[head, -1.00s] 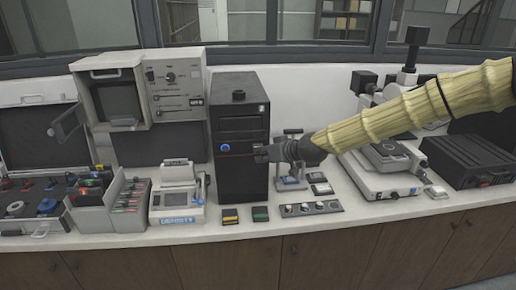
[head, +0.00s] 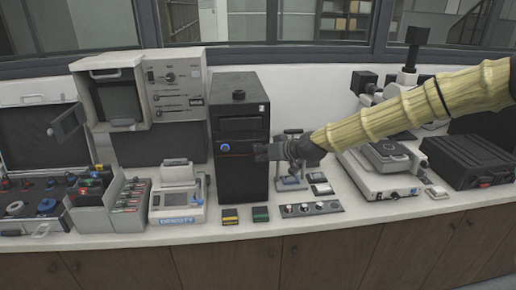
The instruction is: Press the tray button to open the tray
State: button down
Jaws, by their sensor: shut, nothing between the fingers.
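A tall black box-shaped machine (head: 239,178) stands upright on the counter, left of my gripper. It has a round blue button (head: 225,148) on the left of its front face. No tray can be seen sticking out of this front. My gripper (head: 260,152) is shut and empty. Its tips point left, at about the blue button's height, and overlap the machine's right front edge in the picture. The tips appear apart from the button, to its right. Whether they touch the machine's front cannot be told.
A white device with a screen (head: 177,205) stands left of the black machine. Two small boxes, yellow-black (head: 230,216) and green-black (head: 260,214), and a knob panel (head: 311,208) lie along the counter front. A microscope (head: 385,165) and black case (head: 468,160) stand right.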

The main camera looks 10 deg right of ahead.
jog(key=shift+s, duration=3.3)
jog(key=s+f+m+g+h, duration=0.1)
jog(key=s+f+g, duration=0.1)
jog(key=s+f, duration=0.6)
jog(key=s+f+m+g+h, duration=0.1)
jog(key=s+f, duration=0.3)
jog(key=f, duration=0.7)
jog(key=s+f+m+g+h, duration=0.1)
jog(key=s+f+g, duration=0.1)
jog(key=s+f, duration=0.65)
jog(key=s+d+f+g+h, duration=0.1)
jog(key=s+d+f, duration=0.2)
jog(key=s, duration=0.6)
jog(key=s+d+f+m+g+h, duration=0.1)
jog(key=s+d+f+g+h, duration=0.1)
jog(key=s+d+f, duration=0.2)
jog(key=s+d+f+m+g+h, duration=0.1)
jog(key=s+d+f, duration=0.3)
jog(key=s, duration=1.2)
notch_tip(320, 180, down, 5)
jog(key=shift+d+r+g+h, duration=0.1)
jog(key=shift+d+g+h, duration=0.1)
jog(key=shift+g+h, duration=0.15)
